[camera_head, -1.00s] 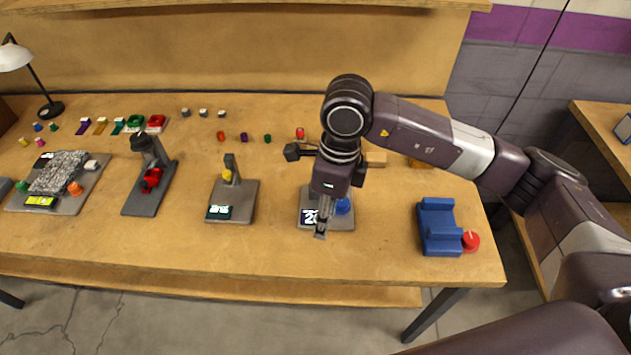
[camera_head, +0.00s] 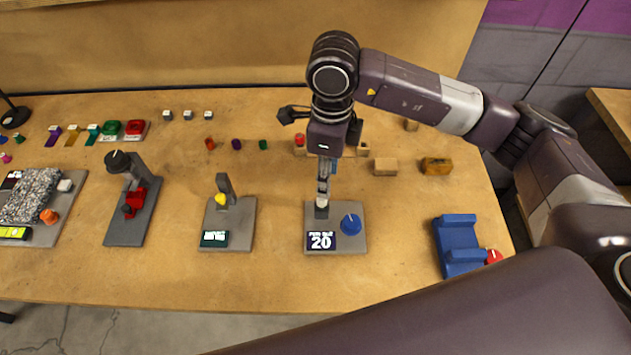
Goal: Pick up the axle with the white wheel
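My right gripper (camera_head: 322,190) points down at the back left edge of a grey station (camera_head: 352,242) with a dark display reading 20 and a blue knob (camera_head: 350,224). A small pale piece (camera_head: 321,202) shows at its fingertips, above a dark grey block on the station. I cannot tell whether this piece is the white wheel or part of the finger, nor whether the fingers are closed on it. No axle can be made out clearly. My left gripper is not in view.
Left of it stand a station with a yellow part (camera_head: 221,199), a red and grey press (camera_head: 135,202) and a rough grey track (camera_head: 30,195). Small coloured pieces lie behind. A blue cradle (camera_head: 457,246) and wooden blocks (camera_head: 385,167) are at right. The front table strip is clear.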

